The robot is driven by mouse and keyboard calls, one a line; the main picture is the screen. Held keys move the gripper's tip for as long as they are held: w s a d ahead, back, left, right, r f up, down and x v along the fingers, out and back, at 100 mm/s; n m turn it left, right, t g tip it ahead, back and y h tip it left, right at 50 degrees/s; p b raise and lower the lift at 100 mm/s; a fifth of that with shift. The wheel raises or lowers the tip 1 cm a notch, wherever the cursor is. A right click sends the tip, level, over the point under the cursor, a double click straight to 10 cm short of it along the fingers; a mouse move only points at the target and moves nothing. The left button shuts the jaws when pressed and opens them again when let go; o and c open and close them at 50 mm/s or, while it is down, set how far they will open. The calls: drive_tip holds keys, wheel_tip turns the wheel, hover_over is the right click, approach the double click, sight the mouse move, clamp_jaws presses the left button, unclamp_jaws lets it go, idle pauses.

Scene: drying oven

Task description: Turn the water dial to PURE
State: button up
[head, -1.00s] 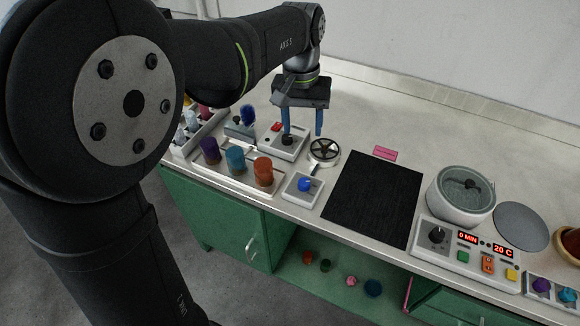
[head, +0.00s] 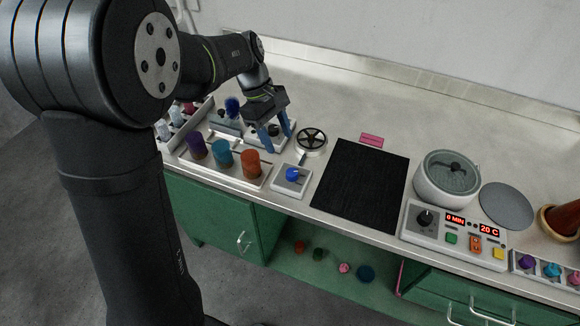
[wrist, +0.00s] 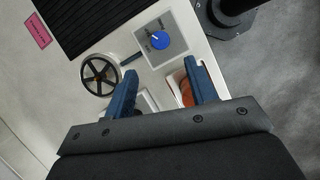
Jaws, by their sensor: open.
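The water dial is a round blue knob (head: 292,174) on a small square grey-and-white plate (head: 283,187) at the counter's front edge. In the wrist view the knob (wrist: 159,40) sits just beyond my fingertips, with a pale pointer line and small labels around it that I cannot read. My gripper (head: 279,143) is open and empty, tilted, its blue fingers above and behind the dial in the head view. In the wrist view my gripper (wrist: 160,68) has its fingers spread on either side below the dial, apart from it.
A black handwheel (head: 310,140) stands close beside my gripper. A tray (head: 222,178) with purple, teal and orange-brown cups is to the left of the dial. A black mat (head: 362,185) lies to the right. A pot (head: 447,179) stands behind a control panel (head: 454,242).

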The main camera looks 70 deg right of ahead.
sight(292, 172)
drive_tip(key=x, duration=1)
drive_tip(key=shift+s+f, duration=0.1)
drive_tip(key=shift+f, duration=0.2)
drive_tip(key=c, duration=1)
